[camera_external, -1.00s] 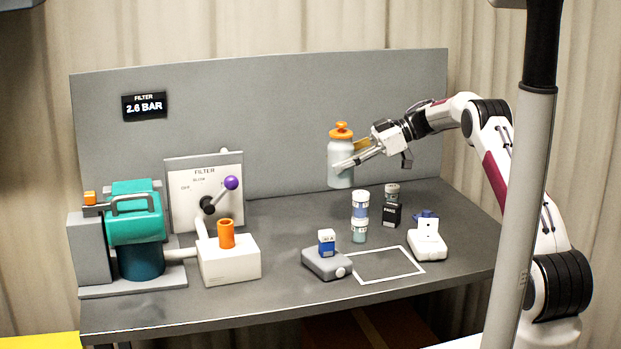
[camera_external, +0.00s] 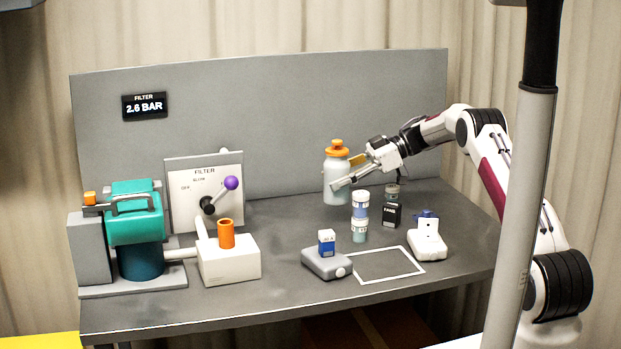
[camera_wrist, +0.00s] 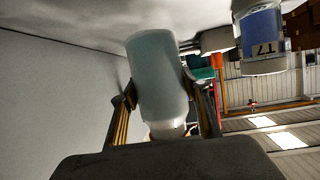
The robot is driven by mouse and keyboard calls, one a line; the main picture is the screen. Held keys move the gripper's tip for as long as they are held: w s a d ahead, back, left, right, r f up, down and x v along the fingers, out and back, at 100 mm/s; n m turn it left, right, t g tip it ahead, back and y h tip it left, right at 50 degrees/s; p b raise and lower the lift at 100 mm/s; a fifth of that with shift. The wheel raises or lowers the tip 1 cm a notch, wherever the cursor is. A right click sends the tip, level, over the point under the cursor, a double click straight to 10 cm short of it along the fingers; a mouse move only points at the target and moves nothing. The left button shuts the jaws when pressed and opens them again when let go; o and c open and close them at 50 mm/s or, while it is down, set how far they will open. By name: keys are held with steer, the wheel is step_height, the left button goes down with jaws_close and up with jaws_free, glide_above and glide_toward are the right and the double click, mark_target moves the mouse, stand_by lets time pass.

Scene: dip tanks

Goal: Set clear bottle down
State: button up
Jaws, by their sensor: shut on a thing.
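The clear bottle (camera_external: 338,185) is pale and translucent with an orange cap. It is upright near the back of the grey bench, behind the small stacked jars. My gripper (camera_external: 349,172) is shut on its body from the right side. In the wrist view the bottle (camera_wrist: 158,75) lies between the two fingers of my gripper (camera_wrist: 165,100). The bottle's base is close to the bench top (camera_external: 290,220); I cannot tell if it touches.
Stacked jars with blue labels (camera_external: 360,212) stand just in front of the bottle. A black box (camera_external: 392,214) and a white device (camera_external: 427,240) are to the right. A grey device (camera_external: 326,263) sits beside a white outlined square (camera_external: 386,280), which is empty. The filter panel (camera_external: 205,195) is left.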

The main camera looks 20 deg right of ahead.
mark_target(337, 198)
steer(key=shift+f, duration=1)
steer(key=shift+f, duration=1.85)
steer(key=shift+f, duration=0.1)
steer(key=o, duration=1.5)
steer(key=shift+f, duration=0.1)
steer(key=shift+d+r, duration=0.15)
steer(key=shift+r, duration=0.05)
steer(key=v, duration=1.1)
steer(key=shift+d+r, duration=0.2)
steer(key=shift+d, duration=0.1)
